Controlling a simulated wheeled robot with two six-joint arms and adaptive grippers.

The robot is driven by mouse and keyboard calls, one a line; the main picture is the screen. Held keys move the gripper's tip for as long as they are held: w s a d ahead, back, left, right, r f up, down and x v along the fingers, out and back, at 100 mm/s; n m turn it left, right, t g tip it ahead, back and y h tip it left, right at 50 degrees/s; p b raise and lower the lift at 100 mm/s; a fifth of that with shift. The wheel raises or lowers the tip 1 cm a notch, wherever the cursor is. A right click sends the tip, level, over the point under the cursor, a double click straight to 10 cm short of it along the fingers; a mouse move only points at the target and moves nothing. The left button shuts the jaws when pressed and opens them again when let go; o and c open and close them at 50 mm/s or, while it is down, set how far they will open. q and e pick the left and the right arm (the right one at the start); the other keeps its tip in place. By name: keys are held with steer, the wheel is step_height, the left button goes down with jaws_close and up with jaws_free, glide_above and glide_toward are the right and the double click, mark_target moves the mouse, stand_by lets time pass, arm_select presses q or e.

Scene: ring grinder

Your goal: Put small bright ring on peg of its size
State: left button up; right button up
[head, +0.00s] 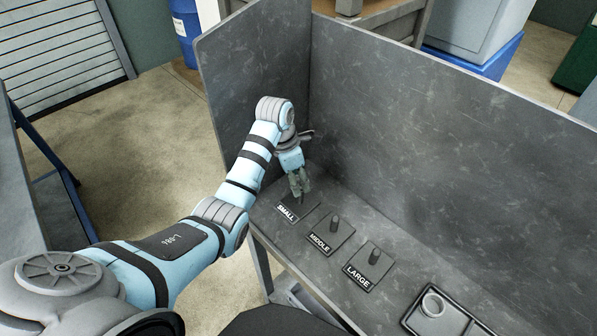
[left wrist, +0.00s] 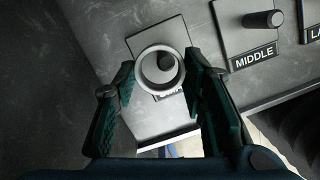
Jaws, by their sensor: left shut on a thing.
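My left gripper (head: 299,190) is over the SMALL base (head: 288,213) at the far left of the peg row. In the left wrist view its fingers (left wrist: 158,82) are shut on a small bright ring (left wrist: 160,91), one finger on each side. The small dark peg (left wrist: 166,61) shows through the ring's opening, a little off its centre. I cannot tell whether the ring is around the peg or above it. In the head view the gripper hides the ring and the small peg. My right gripper is not in view.
The MIDDLE peg (head: 334,222) and LARGE peg (head: 374,256) stand bare on their bases to the right. A tray (head: 407,322) at the lower right holds another bright ring (head: 433,304). Grey panels (head: 430,120) wall the bench at the back and left.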

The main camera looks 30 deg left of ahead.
mark_target(298, 202)
arm_select(q)
steer(key=f, duration=0.2)
steer(key=d+f, duration=0.1)
steer(key=f, duration=0.1)
steer(key=shift+s, duration=0.15)
steer(key=shift+a+f, duration=0.25)
steer(key=shift+f, duration=0.35)
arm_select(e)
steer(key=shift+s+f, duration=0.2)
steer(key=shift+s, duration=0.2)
arm_select(q)
steer(key=shift+d+r, duration=0.1)
steer(key=shift+d, duration=0.05)
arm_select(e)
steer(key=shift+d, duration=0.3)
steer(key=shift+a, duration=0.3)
arm_select(q)
steer(key=shift+f+b, duration=0.3)
steer(key=shift+f, duration=0.25)
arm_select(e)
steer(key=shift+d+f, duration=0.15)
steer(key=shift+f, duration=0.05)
arm_select(q)
steer(key=o, duration=0.9)
